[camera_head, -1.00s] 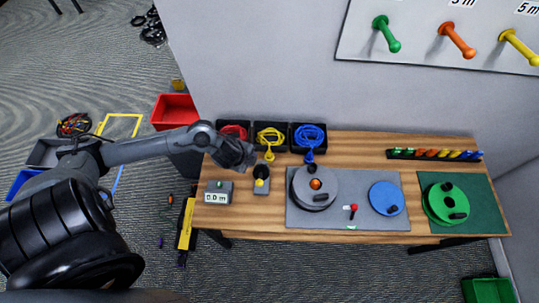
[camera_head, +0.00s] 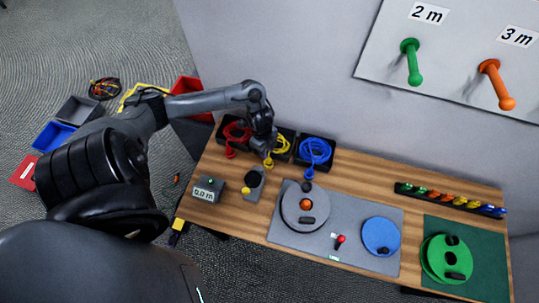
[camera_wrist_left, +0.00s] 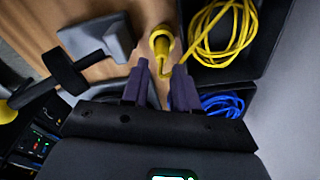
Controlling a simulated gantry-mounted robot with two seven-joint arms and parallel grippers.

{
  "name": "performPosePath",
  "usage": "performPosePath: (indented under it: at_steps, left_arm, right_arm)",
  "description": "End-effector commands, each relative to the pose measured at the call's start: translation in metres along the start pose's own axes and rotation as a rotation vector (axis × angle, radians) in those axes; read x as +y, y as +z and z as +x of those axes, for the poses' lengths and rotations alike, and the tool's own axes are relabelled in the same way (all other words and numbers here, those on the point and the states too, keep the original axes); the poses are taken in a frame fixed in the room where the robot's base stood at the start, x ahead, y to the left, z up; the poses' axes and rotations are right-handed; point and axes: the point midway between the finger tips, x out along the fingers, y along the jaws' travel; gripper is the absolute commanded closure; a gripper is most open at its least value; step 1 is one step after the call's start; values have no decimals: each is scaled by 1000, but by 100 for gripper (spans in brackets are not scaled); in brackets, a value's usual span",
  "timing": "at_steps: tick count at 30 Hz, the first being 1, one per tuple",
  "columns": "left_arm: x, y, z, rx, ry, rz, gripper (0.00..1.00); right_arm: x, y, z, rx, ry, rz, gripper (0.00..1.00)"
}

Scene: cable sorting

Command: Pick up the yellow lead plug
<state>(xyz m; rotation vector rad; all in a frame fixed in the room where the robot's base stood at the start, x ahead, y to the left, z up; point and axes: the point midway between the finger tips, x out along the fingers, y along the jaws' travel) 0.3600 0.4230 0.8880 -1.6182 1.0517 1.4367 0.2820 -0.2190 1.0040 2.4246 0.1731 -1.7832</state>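The yellow lead plug (camera_wrist_left: 161,42) lies on the wooden table just beyond my left fingertips in the left wrist view, in line with the gap between them. It also shows as a small yellow spot (camera_head: 268,162) in the head view, below my left gripper (camera_head: 268,148). A yellow cable (camera_wrist_left: 222,35) lies coiled in a black bin (camera_wrist_left: 268,62). My right gripper is not in view.
Bins with red cable (camera_head: 236,133) and blue cable (camera_head: 315,150) flank the yellow one. A grey length display (camera_head: 207,190) and a device with a yellow knob (camera_head: 253,183) stand nearby on the left. A grey mat with a reel (camera_head: 305,206) lies to the right.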

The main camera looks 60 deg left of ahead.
Motion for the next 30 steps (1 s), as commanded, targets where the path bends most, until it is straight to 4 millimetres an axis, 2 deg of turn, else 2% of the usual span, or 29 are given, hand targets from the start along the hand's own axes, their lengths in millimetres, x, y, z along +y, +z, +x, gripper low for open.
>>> performPosePath:
  at_steps: [8, 18, 27, 28, 30]
  left_arm:
    - [0, -1, 17, 1, 0, -2, 71]
    - [0, -1, 57, 0, -1, 0, 71]
    - [0, -1, 60, -1, -3, 1, 71]
    - [0, -1, 60, -1, -3, 1, 73]
    - [0, 0, 60, -1, -3, 1, 84]
  right_arm:
    - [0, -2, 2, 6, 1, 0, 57]
    - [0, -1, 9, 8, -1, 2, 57]
    - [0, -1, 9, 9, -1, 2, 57]
    - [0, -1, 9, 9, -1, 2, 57]
    - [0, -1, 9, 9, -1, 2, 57]
